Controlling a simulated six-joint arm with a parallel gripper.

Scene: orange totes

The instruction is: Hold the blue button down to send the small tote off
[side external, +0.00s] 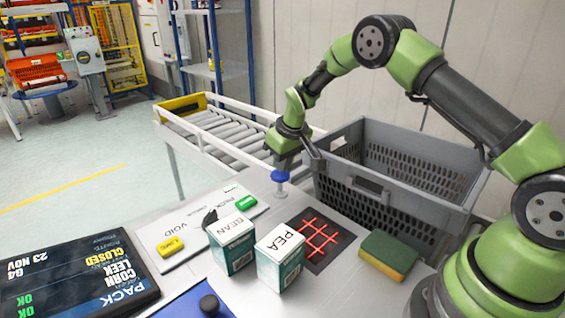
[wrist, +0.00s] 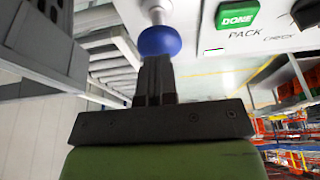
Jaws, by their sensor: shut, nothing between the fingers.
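The blue button (side external: 280,176) is a round knob on a short pale post at the back edge of the worktop. It also shows in the wrist view (wrist: 159,41), just beyond my fingertips. My gripper (side external: 283,165) points down right over the button, its fingers shut with nothing between them. The fingertips (wrist: 155,62) meet the knob's edge in the picture; I cannot tell whether they touch or press it. A grey slatted tote (side external: 463,199) stands right of the button and looks empty. I see no clearly separate small tote.
A roller conveyor (side external: 222,132) with white rails runs behind the button. On the worktop are a green DONE button (wrist: 237,17), a yellow button (side external: 170,246), BEAN (side external: 231,243) and PEA (side external: 280,258) boxes, a red-grid pad (side external: 318,239), a sponge (side external: 388,255) and a screen (side external: 75,280).

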